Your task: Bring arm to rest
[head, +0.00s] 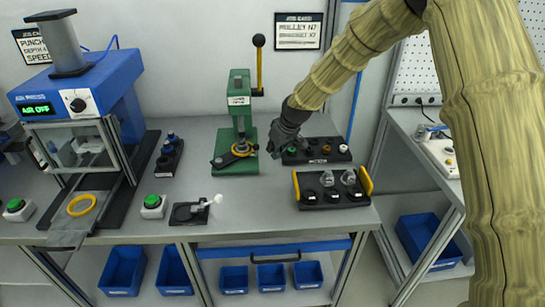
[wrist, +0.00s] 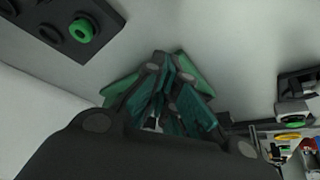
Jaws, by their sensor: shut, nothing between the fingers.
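My gripper (head: 273,150) hangs at the end of my sleeved arm, in front of the back wall. In the head view it shows just right of the green press (head: 238,130) and beside the rear black parts tray (head: 325,158), partly covering its left end. Its fingers are shut with nothing between them. In the wrist view the teal finger pads (wrist: 165,100) are drawn together. I cannot tell the exact height of my gripper above the bench.
A front tray (head: 332,205) with yellow ends holds clear parts. The blue air press (head: 85,95) stands at left, near a yellow ring (head: 81,205) and green buttons (head: 153,202). Several blue bins (head: 271,277) sit below the bench. Bare bench (head: 240,210) lies in front of the green press.

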